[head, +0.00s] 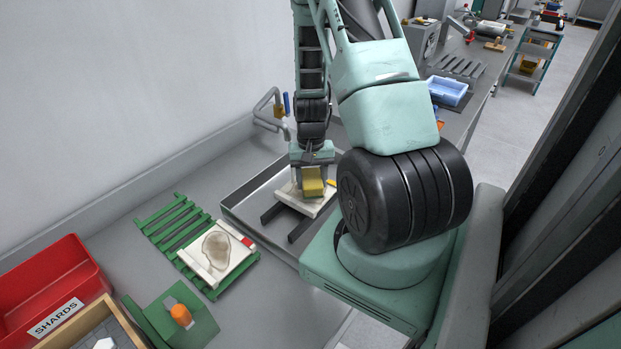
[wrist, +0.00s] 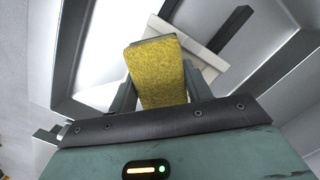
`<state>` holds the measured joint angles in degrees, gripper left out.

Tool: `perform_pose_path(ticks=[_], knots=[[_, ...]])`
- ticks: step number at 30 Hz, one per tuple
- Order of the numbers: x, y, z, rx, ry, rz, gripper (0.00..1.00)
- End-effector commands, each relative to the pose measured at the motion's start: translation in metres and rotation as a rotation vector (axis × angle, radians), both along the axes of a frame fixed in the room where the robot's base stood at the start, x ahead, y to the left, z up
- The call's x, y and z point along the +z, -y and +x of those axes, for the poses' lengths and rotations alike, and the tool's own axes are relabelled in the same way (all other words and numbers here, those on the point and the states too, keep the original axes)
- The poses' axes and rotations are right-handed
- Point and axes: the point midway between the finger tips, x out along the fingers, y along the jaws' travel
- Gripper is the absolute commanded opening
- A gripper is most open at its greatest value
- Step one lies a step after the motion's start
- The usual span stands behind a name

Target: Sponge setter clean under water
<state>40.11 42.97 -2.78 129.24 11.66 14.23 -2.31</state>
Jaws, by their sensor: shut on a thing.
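My gripper (head: 312,172) is shut on a yellow sponge (head: 313,187). In the wrist view the sponge (wrist: 158,72) sits between the two fingers. The sponge is over a pale setter (head: 318,207) that lies on dark bars in the metal sink (head: 262,203); whether it touches the setter I cannot tell. In the wrist view the setter (wrist: 190,41) is partly hidden behind the sponge. A grey tap (head: 268,102) stands at the back of the sink; I see no water running. Another pale setter (head: 238,262) with a brown stain and a red mark lies on a green slatted rack (head: 160,222).
A red bin labelled SHARDS (head: 52,288) and a wooden-edged box (head: 88,322) stand at the lower left. A green holder (head: 190,335) with an orange-capped item is beside them. A blue tray (head: 447,91) sits on the far bench. The counter right of the rack is clear.

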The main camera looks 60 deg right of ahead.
Motion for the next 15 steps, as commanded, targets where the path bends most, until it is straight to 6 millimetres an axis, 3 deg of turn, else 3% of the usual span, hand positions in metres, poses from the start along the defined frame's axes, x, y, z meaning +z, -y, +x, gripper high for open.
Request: perform_pose_path(ticks=[7, 15], knots=[[-0.002, -0.002, -0.016, 0.000, 0.001, 0.000, 0.20], [-0.002, -0.001, -0.004, 0.003, 0.001, -0.001, 0.20]])
